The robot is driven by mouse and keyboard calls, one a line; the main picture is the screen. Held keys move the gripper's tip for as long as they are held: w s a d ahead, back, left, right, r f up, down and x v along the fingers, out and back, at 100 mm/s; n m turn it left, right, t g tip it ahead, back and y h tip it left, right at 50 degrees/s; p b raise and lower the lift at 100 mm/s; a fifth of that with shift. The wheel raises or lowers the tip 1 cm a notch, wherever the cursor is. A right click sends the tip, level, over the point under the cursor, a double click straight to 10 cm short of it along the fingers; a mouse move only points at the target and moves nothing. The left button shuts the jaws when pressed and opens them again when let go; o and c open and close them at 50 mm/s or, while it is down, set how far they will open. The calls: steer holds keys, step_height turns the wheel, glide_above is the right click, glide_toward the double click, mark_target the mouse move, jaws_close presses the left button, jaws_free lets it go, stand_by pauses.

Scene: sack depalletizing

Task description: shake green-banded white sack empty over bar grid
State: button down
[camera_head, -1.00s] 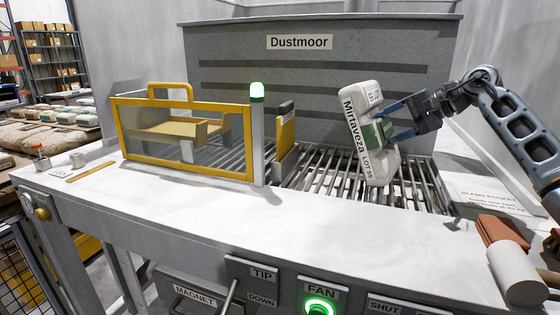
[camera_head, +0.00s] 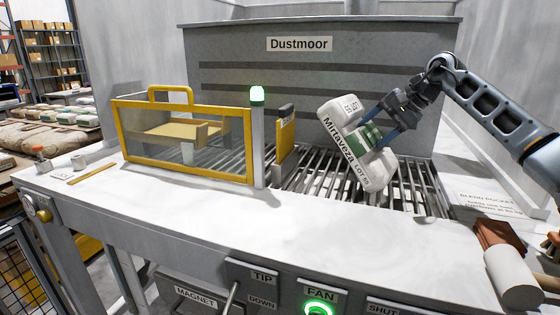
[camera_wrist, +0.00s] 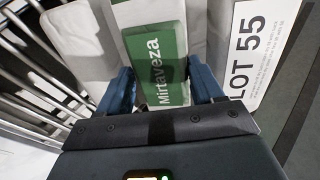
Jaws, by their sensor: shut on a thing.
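The white sack (camera_head: 340,119) with a green band (camera_head: 367,139) is held tilted above the bar grid (camera_head: 405,190), its top leaning to the left. Its side reads "Mirtaveza LOT 55". My gripper (camera_head: 384,127) comes from the right and is shut on the sack around the green-banded part. In the wrist view the green band (camera_wrist: 158,62) lies between my two blue fingers (camera_wrist: 168,92), with white sack cloth on both sides. No material is seen falling from the sack. Its underside is hidden.
The grey "Dustmoor" hood (camera_head: 300,70) rises behind. A white roll (camera_head: 513,278) and brown item (camera_head: 498,236) lie at the right.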

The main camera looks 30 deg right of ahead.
mark_target(368, 127)
steer(key=shift+w+a+f+g+h+p, duration=0.1)
steer(key=shift+w+a+g+h+p, duration=0.15)
steer(key=shift+w+g, duration=0.2)
steer(key=shift+w+a+g+h+p, duration=0.15)
steer(key=shift+w+g+p, duration=0.15)
steer(key=shift+w+g, duration=0.1)
steer(key=shift+w+a+f+g+p, duration=0.25)
steer(key=shift+w+f+p, duration=0.1)
steer(key=shift+w, duration=0.1)
steer(key=shift+r, duration=0.15)
steer(key=shift+r+p, duration=1.15)
steer(key=shift+r, duration=1.25)
steer(key=shift+a+r+g+h+p, duration=0.1)
steer(key=shift+r+g+h+p, duration=0.05)
steer(key=shift+g+h+p, duration=0.2)
